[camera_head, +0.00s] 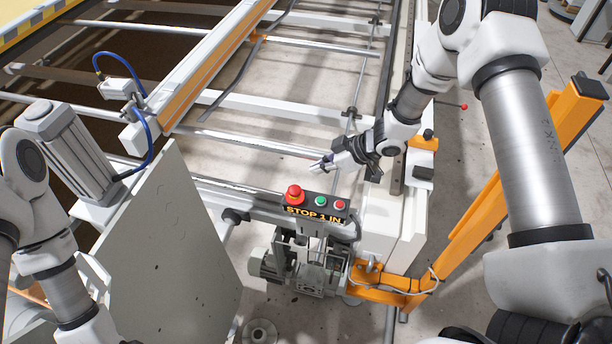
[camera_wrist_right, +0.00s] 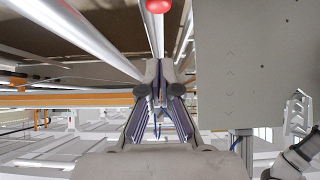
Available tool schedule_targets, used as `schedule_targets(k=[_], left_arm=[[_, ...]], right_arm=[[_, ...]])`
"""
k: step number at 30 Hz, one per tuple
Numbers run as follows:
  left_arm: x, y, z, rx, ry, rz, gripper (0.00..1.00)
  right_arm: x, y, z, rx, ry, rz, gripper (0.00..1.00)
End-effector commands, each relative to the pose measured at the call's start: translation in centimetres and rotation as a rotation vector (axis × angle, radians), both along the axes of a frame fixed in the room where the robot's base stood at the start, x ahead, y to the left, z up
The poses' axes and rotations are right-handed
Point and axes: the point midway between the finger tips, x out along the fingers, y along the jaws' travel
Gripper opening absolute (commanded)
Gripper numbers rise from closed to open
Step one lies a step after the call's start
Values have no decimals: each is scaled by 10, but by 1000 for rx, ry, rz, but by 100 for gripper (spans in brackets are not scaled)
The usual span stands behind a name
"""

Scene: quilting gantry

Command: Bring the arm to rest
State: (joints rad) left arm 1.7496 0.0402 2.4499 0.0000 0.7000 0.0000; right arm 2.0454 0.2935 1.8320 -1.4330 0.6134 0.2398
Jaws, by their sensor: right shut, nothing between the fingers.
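My right arm reaches in from the right in the head view. Its gripper (camera_head: 322,165) is shut and empty. It hangs over the frame just behind the control box (camera_head: 317,214), apart from it. The box carries a large red stop button (camera_head: 293,194), a green button (camera_head: 320,201) and a smaller red button (camera_head: 339,205). In the right wrist view the right gripper (camera_wrist_right: 158,108) has its fingers together with nothing held. A red knob (camera_wrist_right: 158,5) shows at the top edge there. Part of my left arm shows at the left of the head view; its gripper is out of sight.
A grey panel (camera_head: 165,245) stands between my left arm and the control box. An orange post (camera_head: 520,165) slants up at the right. White rails and an orange-trimmed beam (camera_head: 205,65) cross the gantry. Bare floor shows through the frame.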

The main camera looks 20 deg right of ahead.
Motion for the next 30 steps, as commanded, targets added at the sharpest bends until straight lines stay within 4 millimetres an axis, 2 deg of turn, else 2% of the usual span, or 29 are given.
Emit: schedule_targets(k=[6,22,23,26,29,30], left_arm=[[0,0,-3,0,0,0,38],[0,0,-3,0,0,0,38],[0,0,-4,0,0,0,38],[0,0,-11,0,0,0,38],[0,0,-20,0,0,0,38],[0,0,-25,0,0,0,38]], right_arm=[[-9,-14,17,1,0,-1,0],[-11,-14,15,0,4,1,0],[-12,-14,10,0,10,0,0],[-29,-5,-22,-14,64,27,0],[-77,17,-71,-12,203,20,0],[-103,27,-93,-4,287,-28,0]])
